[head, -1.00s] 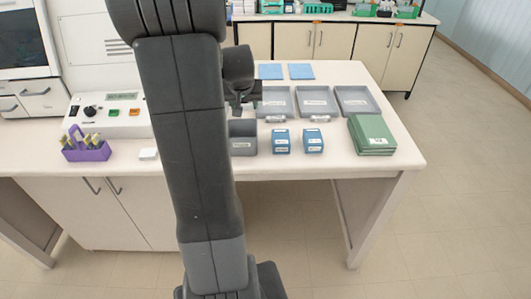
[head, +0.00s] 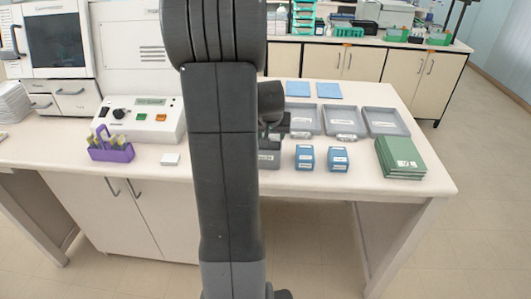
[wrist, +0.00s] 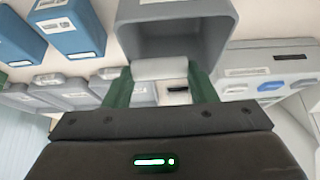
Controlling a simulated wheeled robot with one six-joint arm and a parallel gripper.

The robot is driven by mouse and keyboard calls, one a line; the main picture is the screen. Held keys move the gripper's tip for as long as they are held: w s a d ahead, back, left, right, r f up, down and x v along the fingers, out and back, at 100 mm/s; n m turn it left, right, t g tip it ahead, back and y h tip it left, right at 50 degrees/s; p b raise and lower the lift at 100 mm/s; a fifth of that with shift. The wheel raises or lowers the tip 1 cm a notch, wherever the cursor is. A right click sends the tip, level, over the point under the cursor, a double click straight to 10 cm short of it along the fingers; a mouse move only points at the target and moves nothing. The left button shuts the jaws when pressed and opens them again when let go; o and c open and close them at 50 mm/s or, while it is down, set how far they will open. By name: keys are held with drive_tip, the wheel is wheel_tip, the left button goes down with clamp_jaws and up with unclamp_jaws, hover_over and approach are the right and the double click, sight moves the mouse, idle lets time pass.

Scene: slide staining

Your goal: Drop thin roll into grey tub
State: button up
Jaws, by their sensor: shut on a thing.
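My gripper (wrist: 160,84) has green fingers and is shut on a short white roll (wrist: 160,68), held crosswise between the fingertips. The open grey tub (wrist: 125,38) lies just beyond the roll in the wrist view, and the roll overlaps its near edge there. I cannot tell whether the roll is over the opening or touching the rim. In the head view the grey tub (head: 268,160) is mostly hidden behind my arm; only part of its labelled front shows. My fingers and the roll cannot be made out there.
Two blue boxes (head: 304,157) (head: 338,158) stand right of the tub. Grey trays (head: 386,122) with small packs before them lie behind, and green folders (head: 400,158) at right. A purple rack (head: 111,151) and a white machine (head: 140,115) are at left.

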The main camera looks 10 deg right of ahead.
drive_tip(key=o, duration=1)
drive_tip(key=shift+o, duration=0.2)
drive_tip(key=shift+r, duration=0.1)
drive_tip(key=b+v, duration=0.1)
drive_tip(key=v, duration=1.2)
drive_tip(key=shift+s+r, duration=0.2)
drive_tip(key=shift+r, duration=0.1)
drive_tip(key=shift+a, duration=0.1)
